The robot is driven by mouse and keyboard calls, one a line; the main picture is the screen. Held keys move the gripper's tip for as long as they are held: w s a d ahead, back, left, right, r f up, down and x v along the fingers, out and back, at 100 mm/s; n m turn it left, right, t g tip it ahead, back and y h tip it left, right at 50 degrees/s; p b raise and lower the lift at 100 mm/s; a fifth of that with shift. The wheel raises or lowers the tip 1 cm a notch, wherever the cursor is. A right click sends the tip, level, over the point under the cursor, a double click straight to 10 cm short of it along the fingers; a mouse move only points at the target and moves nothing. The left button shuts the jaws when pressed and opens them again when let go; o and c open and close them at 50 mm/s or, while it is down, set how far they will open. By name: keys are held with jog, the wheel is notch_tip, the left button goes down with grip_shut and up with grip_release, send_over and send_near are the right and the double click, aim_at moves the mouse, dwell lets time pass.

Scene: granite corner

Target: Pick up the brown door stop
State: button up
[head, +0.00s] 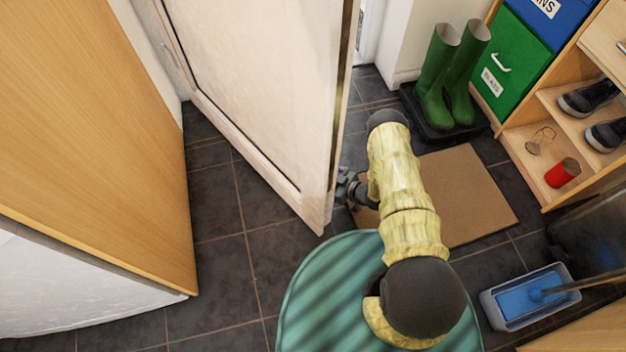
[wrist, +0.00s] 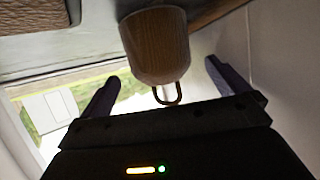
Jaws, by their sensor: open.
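The brown door stop (wrist: 155,47) is a rounded wood-grained block with a metal loop at its near end, in the upper middle of the wrist view. My gripper (wrist: 161,72) is open, with one dark finger on each side of the block's near end and loop. A gap shows on both sides, and neither finger appears to touch it. In the head view my gripper (head: 349,187) is low beside the free edge of the white door (head: 255,90), partly hidden by my arm. I cannot make out the door stop there.
A brown mat (head: 475,195) lies right of my arm. Green boots (head: 447,85) stand on a black tray (head: 424,124) behind it. A shelf (head: 535,160) with shoes and a red cup (head: 563,172) is at right. A blue tray (head: 528,297) sits lower right. Tiled floor is clear at left.

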jog(key=b+x, duration=0.3)
jog(key=x, duration=0.2)
jog(key=shift+d, duration=0.1)
jog(key=shift+w+a+f, duration=0.1)
jog(key=shift+w+a, duration=0.15)
jog(key=shift+a, duration=0.15)
jog(key=shift+c, duration=0.2)
jog(key=c, duration=1.6)
jog(key=shift+r, duration=0.25)
